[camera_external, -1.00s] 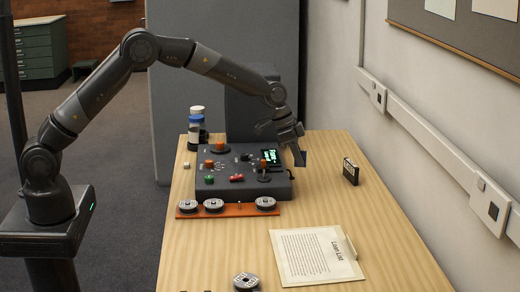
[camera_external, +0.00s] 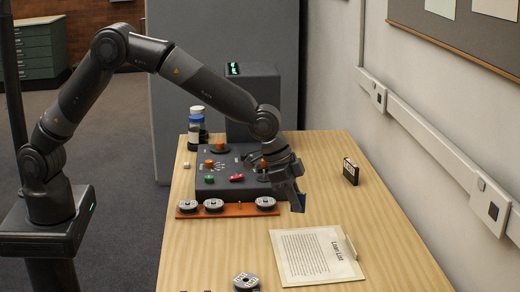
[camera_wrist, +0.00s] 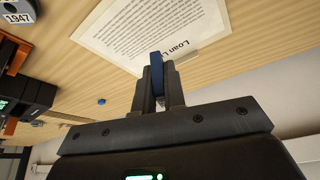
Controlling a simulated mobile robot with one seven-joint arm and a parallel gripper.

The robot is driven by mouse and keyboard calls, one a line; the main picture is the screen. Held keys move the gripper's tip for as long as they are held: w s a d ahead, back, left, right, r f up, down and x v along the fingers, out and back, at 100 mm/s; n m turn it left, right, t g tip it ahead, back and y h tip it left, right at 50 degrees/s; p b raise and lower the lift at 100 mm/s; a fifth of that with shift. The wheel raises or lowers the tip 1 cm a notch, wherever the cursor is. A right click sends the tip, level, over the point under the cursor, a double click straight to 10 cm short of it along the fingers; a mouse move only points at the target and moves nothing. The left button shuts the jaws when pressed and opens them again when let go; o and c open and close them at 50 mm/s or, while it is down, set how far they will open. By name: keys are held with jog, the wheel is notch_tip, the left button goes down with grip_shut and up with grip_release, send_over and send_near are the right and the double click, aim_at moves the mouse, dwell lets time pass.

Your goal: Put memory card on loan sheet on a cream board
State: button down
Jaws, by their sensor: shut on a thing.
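My gripper (camera_external: 299,201) is shut on a small flat blue piece, which looks like the memory card (camera_wrist: 157,64). The card sticks out past the fingertips in the wrist view, and its lower part is hidden between the fingers. The gripper points down above the table, just right of the orange strip and behind the loan sheet (camera_external: 308,257). The sheet is headed "Loan List" and lies on a pale cream board (camera_external: 347,246) on the table. In the wrist view the sheet (camera_wrist: 140,28) lies beyond the card, which appears apart from it.
A dark control console (camera_external: 235,190) stands behind an orange strip (camera_external: 240,211) bearing round reels. Another reel (camera_external: 246,282) lies at the front. A black case (camera_external: 351,171) stands upright at right. A small blue round thing (camera_wrist: 101,101) lies on the table.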

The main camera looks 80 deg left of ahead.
jog(key=s+d, duration=0.4)
jog(key=d, duration=0.4)
send_over(315, 248)
jog(key=s, duration=0.1)
jog(key=f, duration=0.7)
jog(key=shift+s+a, duration=0.1)
jog(key=shift+a, duration=0.25)
jog(key=shift+f, duration=1.9)
jog(key=shift+f, duration=0.15)
jog(key=c, duration=1.5)
grip_release()
